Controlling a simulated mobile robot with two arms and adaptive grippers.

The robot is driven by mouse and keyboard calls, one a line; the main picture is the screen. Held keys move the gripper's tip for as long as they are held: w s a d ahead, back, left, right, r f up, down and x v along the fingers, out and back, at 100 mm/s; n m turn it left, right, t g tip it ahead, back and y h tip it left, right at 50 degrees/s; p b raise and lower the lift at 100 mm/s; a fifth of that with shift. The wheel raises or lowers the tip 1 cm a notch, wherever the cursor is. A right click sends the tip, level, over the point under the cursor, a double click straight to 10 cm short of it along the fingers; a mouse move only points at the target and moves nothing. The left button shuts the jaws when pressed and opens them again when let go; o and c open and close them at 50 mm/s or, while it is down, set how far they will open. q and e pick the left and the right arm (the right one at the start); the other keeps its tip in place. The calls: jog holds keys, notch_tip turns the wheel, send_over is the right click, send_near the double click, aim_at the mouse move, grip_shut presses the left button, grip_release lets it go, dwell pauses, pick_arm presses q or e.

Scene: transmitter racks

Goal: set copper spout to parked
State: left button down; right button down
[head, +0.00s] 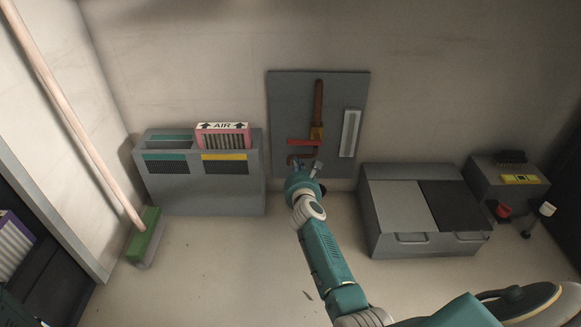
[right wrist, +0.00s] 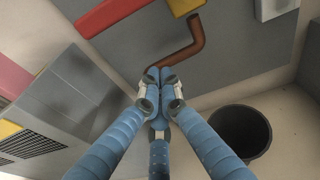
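The copper spout (right wrist: 192,46) is a bent brown tube below a yellow block on the grey wall panel. In the right wrist view it comes down from the block, bends and runs left to my fingertips. In the head view its lower part (head: 301,157) shows small, below a red bar. My right gripper (right wrist: 159,75) has its blue fingers drawn together at the spout's free end, which they partly cover. I cannot tell whether they hold it or only touch or overlap it. It also shows in the head view (head: 305,168). My left gripper is not in view.
The panel (head: 287,100) also carries the red bar (head: 303,142), yellow block (head: 317,133) and a pale channel (head: 350,133). A dark bucket (right wrist: 240,132) is at lower right in the wrist view. A filter rack (head: 200,195) stands left, a grey chest (head: 400,205) right.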

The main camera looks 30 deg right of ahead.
jog(key=shift+w+d+f, duration=0.1)
jog(key=shift+w+d, duration=0.15)
jog(key=shift+w, duration=0.3)
jog(key=shift+w, duration=0.1)
